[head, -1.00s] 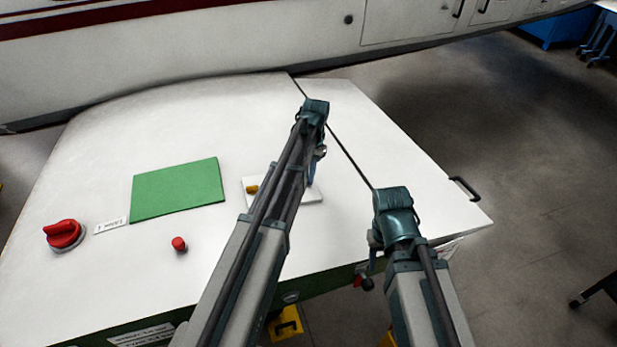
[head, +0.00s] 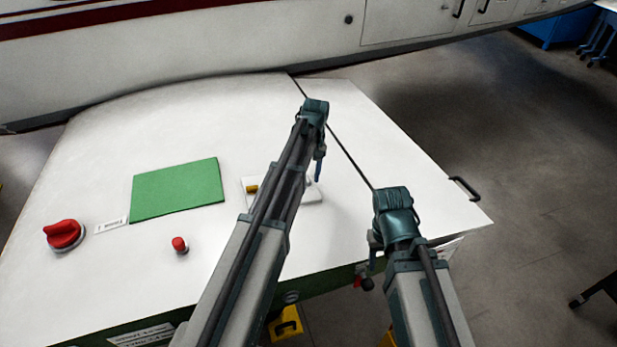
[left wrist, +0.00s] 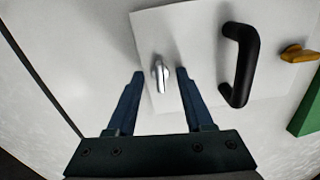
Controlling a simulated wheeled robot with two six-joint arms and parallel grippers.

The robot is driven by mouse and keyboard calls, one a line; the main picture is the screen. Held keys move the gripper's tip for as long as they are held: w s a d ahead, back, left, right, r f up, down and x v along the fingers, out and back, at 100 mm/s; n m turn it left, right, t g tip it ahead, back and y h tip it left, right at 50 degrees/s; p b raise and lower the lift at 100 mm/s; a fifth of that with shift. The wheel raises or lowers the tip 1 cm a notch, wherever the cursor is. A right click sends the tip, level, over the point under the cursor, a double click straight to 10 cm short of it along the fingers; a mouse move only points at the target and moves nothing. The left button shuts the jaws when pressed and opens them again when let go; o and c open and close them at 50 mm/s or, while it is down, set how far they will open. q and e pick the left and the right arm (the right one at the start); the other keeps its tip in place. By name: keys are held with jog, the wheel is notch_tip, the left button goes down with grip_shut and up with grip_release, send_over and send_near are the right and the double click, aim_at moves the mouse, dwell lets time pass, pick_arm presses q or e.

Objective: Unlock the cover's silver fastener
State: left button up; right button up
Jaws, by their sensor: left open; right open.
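The silver fastener (left wrist: 160,74) shows in the left wrist view, standing up from a white cover plate (left wrist: 205,20). My left gripper (left wrist: 160,74) is open, with one blue finger on each side of the fastener. Gaps show between the fingers and the fastener, so it is not clasped. In the head view the left gripper (head: 318,172) points down over the right part of the cover plate (head: 250,181), and my left arm hides most of the plate. My right gripper (head: 374,252) is open, hanging near the stand's front edge; its fingers are barely visible.
A black handle (left wrist: 240,65) and a yellow fastener (left wrist: 298,53) stand on the same plate. The panel also carries a green sheet (head: 178,188), a red knob (head: 180,244) and a red rotary switch (head: 63,234). A black side handle (head: 464,188) is at the right edge.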

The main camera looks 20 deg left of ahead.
aim_at(308, 178)
pick_arm(q)
jog(key=shift+r, duration=0.1)
jog(key=r+p, duration=0.5)
jog(key=shift+w+d, duration=0.15)
jog(key=shift+w, duration=0.15)
jog(key=shift+f, duration=0.1)
dwell(0.3)
jog(key=s+d+m, duration=0.1)
jog(key=s+d, duration=0.1)
jog(key=s, duration=0.2)
jog(key=s+d+m, duration=0.1)
jog(key=s+d, duration=0.2)
jog(key=s, duration=0.1)
jog(key=s+d+f+m+b, duration=0.1)
jog(key=s+d+m, duration=0.1)
jog(key=s+d, duration=0.1)
jog(key=shift+s, duration=0.5)
jog(key=s+d+m, duration=0.1)
jog(key=s+m, duration=0.1)
jog(key=s, duration=0.2)
jog(key=s+d+m, duration=0.1)
jog(key=s+d, duration=0.1)
jog(key=s, duration=0.2)
jog(key=s+d+f+m+t, duration=0.1)
jog(key=s+d+m, duration=0.1)
jog(key=s, duration=0.2)
jog(key=shift+s+d+m+y+b, duration=0.1)
jog(key=shift+s+m+y+b, duration=0.2)
jog(key=shift+b, duration=0.1)
jog(key=shift+w, duration=0.15)
